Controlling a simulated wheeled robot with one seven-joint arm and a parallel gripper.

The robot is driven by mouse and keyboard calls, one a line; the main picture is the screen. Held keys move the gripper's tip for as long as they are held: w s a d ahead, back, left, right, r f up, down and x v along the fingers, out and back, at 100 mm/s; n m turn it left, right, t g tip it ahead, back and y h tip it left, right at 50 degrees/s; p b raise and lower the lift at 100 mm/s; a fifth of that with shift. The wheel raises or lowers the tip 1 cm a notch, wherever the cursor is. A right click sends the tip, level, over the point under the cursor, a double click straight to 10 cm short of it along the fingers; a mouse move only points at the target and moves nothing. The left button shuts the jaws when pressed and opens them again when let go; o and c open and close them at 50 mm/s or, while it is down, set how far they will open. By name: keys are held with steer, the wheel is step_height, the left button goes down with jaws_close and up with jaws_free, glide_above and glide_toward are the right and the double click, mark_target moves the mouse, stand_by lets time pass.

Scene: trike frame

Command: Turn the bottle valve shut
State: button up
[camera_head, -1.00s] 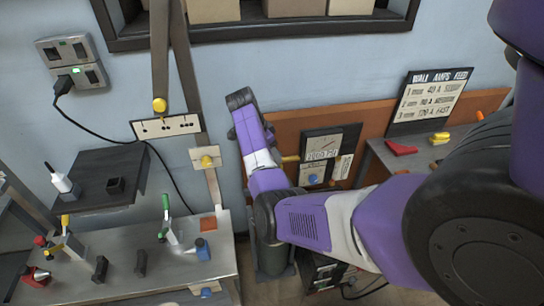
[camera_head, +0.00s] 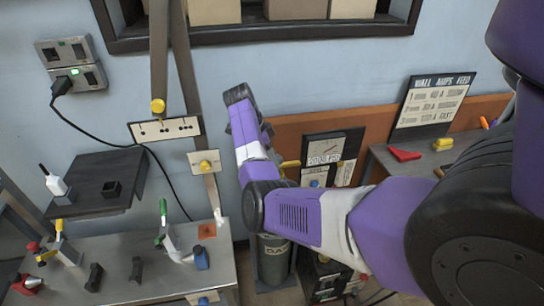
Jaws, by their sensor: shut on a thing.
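My arm reaches in from the right, passes over the bottle and bends up towards the wall. My gripper does not show; it is hidden behind my arm links. I cannot see its jaws or what they touch.
A metal bench (camera_head: 130,272) with clamps stands left of the bottle. A dark shelf (camera_head: 95,185) hangs above it. A dark machine (camera_head: 325,278) stands right of the bottle. A side table (camera_head: 385,160) lies further right.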

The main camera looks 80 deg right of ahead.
steer(key=o, duration=1.4)
steer(key=shift+c, duration=0.2)
steer(key=shift+r, duration=0.1)
steer(key=b+v, duration=0.1)
steer(key=v, duration=0.6)
steer(key=shift+r, duration=0.3)
steer(key=shift+a+f, duration=0.1)
